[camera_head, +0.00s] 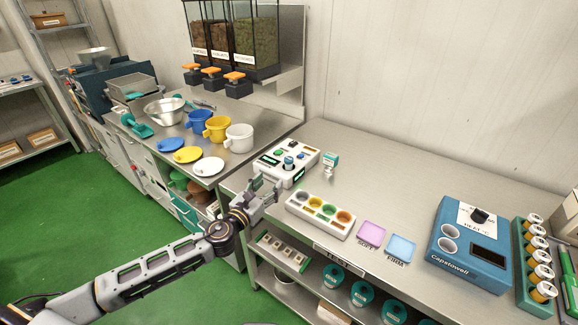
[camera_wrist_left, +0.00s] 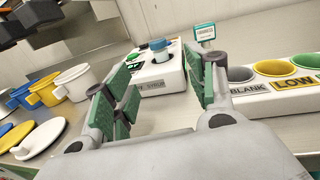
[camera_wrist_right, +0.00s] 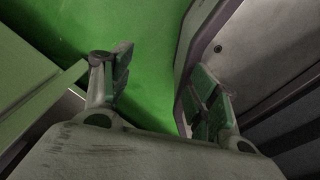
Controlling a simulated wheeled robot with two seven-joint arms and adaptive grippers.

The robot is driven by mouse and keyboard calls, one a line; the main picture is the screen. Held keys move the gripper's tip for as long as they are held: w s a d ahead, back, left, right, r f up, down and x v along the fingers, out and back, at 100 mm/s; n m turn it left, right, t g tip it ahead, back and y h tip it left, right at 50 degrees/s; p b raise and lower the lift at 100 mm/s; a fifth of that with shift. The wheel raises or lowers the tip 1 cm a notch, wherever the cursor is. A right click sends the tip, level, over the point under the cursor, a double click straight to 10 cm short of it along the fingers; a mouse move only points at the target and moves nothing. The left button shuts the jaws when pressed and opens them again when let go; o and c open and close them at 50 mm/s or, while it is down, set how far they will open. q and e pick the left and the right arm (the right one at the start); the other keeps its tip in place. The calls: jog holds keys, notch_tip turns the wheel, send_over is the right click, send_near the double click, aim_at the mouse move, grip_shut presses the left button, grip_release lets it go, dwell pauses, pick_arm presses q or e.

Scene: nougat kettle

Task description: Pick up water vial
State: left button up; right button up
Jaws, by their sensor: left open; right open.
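A small vial with a blue cap (camera_head: 289,161) stands upright in a white device (camera_head: 272,163) at the near left of the right-hand table. In the left wrist view the vial (camera_wrist_left: 158,46) shows beyond my fingers, in the device whose label ends in "SYRUP". Which thing is the water vial, I cannot tell for sure. My left gripper (camera_head: 264,190) is open and empty at the table's front edge, just short of the device; its fingers also show in the left wrist view (camera_wrist_left: 163,84). My right gripper (camera_wrist_right: 160,68) is open and empty, away from the table.
A small teal-labelled item (camera_head: 331,160) stands right of the device. A block of coloured cups (camera_head: 320,229) lies nearer the front edge, beside pink (camera_head: 371,234) and blue (camera_head: 401,248) pads. A blue machine (camera_head: 462,263) stands farther right. Mugs and lids fill the left counter.

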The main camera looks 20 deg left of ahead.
aim_at(286, 162)
pick_arm(q)
jog(key=shift+w+d, duration=0.15)
jog(key=shift+w, duration=0.55)
jog(key=shift+x, duration=0.9)
jog(key=shift+w+d+p, duration=0.1)
jog(key=shift+w+p, duration=0.2)
jog(key=shift+w, duration=0.3)
jog(key=shift+x, duration=1.85)
jog(key=shift+w, duration=0.15)
jog(key=shift+w+r, duration=0.1)
jog(key=shift+w, duration=0.25)
jog(key=shift+p+x, duration=0.45)
jog(key=shift+x, duration=1.75)
jog(key=shift+r, duration=0.1)
jog(key=c, duration=1)
jog(key=shift+c, duration=0.5)
pick_arm(e)
jog(key=shift+a+r, duration=0.65)
jog(key=shift+r, duration=0.15)
